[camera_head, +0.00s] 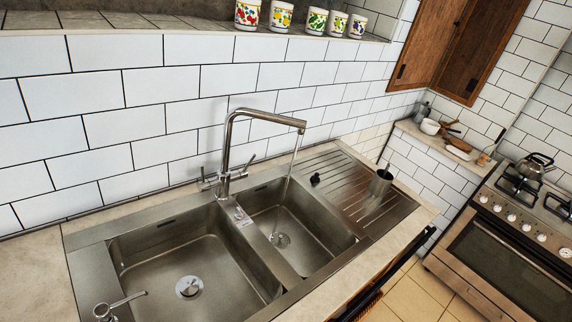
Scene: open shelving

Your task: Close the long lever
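A steel tap (227,145) stands behind the double sink, its tall spout reaching right. A stream of water (289,180) falls from the spout into the right basin (310,237). A small lever (249,164) slants up from the right side of the tap base. Another lever (204,178) sits on the left side of the base. I cannot tell for sure which of the two is the long lever. My gripper is not in view.
The left basin (150,255) is empty. A soap dispenser (118,304) stands at the sink's front left. A dark cup with a utensil (381,183) and a black plug (315,180) are on the drainboard (345,165). A stove (510,240) is at right. Mugs (281,15) line the ledge.

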